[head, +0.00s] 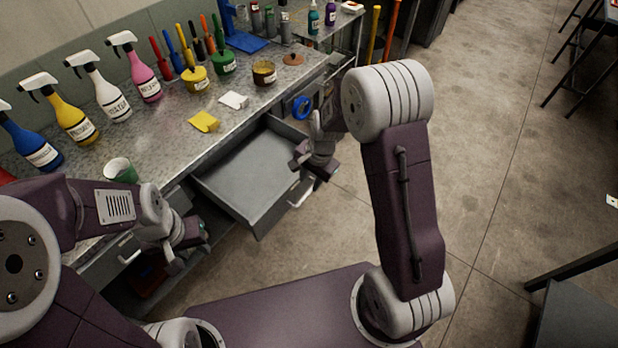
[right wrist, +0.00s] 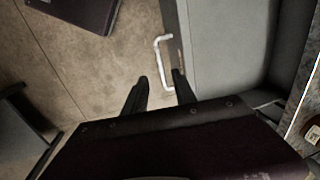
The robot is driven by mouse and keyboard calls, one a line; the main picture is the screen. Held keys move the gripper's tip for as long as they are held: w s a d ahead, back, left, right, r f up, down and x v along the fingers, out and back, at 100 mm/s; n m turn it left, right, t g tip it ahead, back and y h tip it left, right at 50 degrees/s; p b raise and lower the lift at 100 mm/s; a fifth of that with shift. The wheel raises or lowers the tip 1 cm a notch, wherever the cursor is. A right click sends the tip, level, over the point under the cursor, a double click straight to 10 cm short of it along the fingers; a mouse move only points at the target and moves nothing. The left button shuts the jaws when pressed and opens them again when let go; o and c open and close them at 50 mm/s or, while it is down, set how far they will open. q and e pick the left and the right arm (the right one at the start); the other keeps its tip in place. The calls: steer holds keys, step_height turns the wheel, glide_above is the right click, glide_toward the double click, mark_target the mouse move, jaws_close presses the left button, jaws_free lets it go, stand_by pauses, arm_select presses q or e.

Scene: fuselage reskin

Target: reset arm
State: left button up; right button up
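My right gripper (head: 322,170) hangs beside the front right corner of an open grey drawer (head: 250,172). In the right wrist view its two dark fingers (right wrist: 162,80) stand apart with nothing clamped between them. The drawer's silver handle (right wrist: 160,50) shows beyond the fingertips, its near end overlapping the right finger; I cannot tell whether they touch. The handle also shows in the head view (head: 301,195). My left gripper (head: 198,236) is low at the left, in front of the bench; its fingers are too small and partly hidden to judge.
The bench top (head: 165,150) holds several spray bottles (head: 72,115), tools, tins (head: 264,73), a yellow cloth (head: 204,122) and a white-green cup (head: 119,170).

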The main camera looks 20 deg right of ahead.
steer(key=s+d+r+n+t, duration=0.1)
steer(key=s+d+r, duration=0.1)
steer(key=s+r, duration=0.35)
steer(key=s+d+n+g+h, duration=0.1)
steer(key=s+d+n, duration=0.1)
steer(key=s+n, duration=0.7)
steer(key=shift+s+r+g, duration=0.15)
steer(key=shift+s+g, duration=0.15)
steer(key=shift+s, duration=0.3)
steer(key=shift+s, duration=0.1)
